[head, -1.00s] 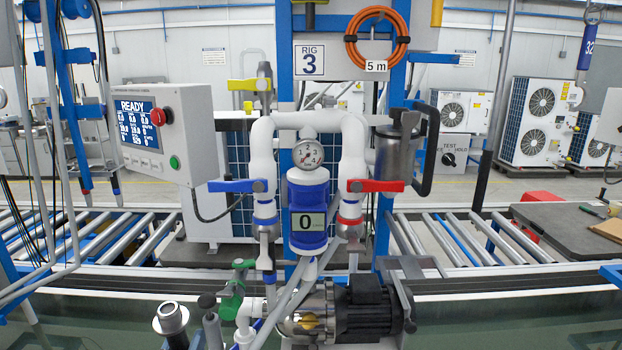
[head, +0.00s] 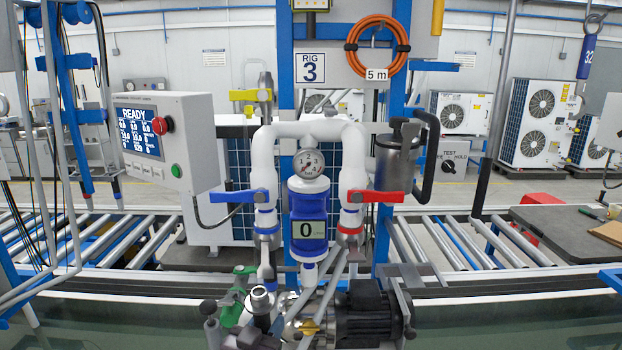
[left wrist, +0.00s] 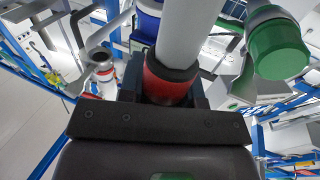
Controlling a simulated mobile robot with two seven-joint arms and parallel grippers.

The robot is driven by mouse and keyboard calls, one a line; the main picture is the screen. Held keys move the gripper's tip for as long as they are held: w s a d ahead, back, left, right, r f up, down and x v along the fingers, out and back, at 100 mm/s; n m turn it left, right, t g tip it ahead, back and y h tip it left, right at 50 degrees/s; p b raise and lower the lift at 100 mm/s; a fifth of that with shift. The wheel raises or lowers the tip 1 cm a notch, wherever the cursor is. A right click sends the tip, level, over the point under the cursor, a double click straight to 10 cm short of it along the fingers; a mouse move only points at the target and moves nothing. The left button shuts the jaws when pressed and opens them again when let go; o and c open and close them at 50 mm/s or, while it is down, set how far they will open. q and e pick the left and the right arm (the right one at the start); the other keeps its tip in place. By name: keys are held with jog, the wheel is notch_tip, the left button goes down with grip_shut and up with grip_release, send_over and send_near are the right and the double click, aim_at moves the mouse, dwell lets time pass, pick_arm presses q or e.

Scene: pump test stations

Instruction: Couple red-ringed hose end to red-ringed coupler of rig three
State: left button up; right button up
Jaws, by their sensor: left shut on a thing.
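My left gripper (head: 260,330) is low in front of rig three, dark and partly hard to make out. In the left wrist view the gripper (left wrist: 166,92) is shut on the red-ringed hose end (left wrist: 168,82), with a pale grey tube running up from the ring. In the head view the hose end (head: 262,298) shows as a bright metal mouth facing up; its red ring is not visible there. The rig's red-ringed coupler (head: 349,230) hangs under the red-handled valve, up and right of the hose end and apart from it. My right gripper is not in view.
A blue-ringed branch (head: 266,230) hangs left of the blue cylinder (head: 308,210). A green valve (head: 236,305) stands close left of the hose end; the pump motor (head: 368,315) is at its right. Grey hoses (head: 325,285) cross between. A control box (head: 165,140) stands left.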

pick_arm(q)
jog(key=w+d+f+m+g+h+b, duration=0.2)
jog(key=w+d+m+g+h+b, duration=0.15)
jog(key=w+d, duration=0.4)
jog(key=w+d+f+m+g+h+b, duration=0.15)
jog(key=w+d+h+b, duration=0.3)
jog(key=d, duration=0.55)
jog(key=shift+m+y, duration=0.3)
jog(key=shift+m, duration=0.1)
notch_tip(320, 180, up, 5)
jog(key=p, duration=0.5)
jog(key=shift+d, duration=0.15)
jog(key=shift+s, duration=0.1)
dwell(0.7)
jog(key=shift+r+p, duration=1.45)
dwell(2.6)
